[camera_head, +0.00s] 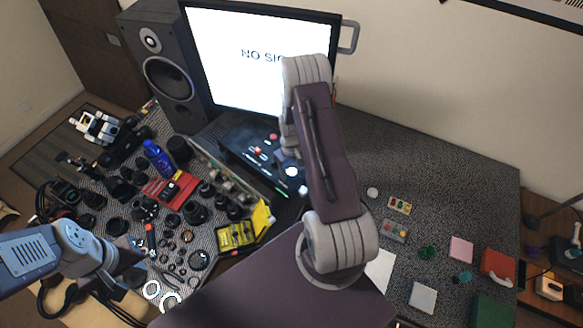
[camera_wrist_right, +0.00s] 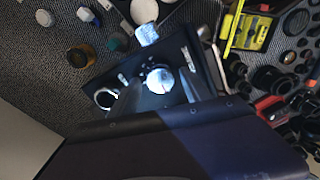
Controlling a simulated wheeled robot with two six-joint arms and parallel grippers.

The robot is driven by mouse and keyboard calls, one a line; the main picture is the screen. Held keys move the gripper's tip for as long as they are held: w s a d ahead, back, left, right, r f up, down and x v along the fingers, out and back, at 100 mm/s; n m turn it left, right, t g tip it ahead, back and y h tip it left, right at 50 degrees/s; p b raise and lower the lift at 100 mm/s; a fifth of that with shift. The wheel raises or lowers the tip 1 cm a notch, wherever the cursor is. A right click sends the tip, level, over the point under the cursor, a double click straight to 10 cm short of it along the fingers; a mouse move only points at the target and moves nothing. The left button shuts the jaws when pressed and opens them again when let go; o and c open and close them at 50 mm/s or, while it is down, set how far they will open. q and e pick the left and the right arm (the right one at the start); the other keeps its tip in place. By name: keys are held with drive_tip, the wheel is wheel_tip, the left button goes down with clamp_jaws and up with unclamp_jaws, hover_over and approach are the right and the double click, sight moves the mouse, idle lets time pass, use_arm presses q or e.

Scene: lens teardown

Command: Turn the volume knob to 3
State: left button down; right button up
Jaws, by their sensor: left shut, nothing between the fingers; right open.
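A dark flat control panel (camera_head: 243,146) lies on the bench in front of the monitor. In the right wrist view the panel (camera_wrist_right: 190,50) carries a bright silvery round knob (camera_wrist_right: 160,79), a dark-ringed one (camera_wrist_right: 105,97) and a pale one (camera_wrist_right: 148,35). I cannot tell which is the volume knob, nor read its setting. My right gripper (camera_wrist_right: 160,94) is open over the panel, a finger on each side of the silvery knob; contact is unclear. In the head view my right arm hides most of that gripper. My left gripper (camera_head: 137,264) is shut and empty at the lower left.
A monitor (camera_head: 245,60) and a speaker (camera_head: 166,70) stand behind the panel. Small blocks and coloured pads, including a pink one (camera_head: 461,249), lie at the right.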

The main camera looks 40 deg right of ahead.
drive_tip(key=shift+a, duration=0.1)
drive_tip(key=shift+c, duration=1.2)
clamp_jaws()
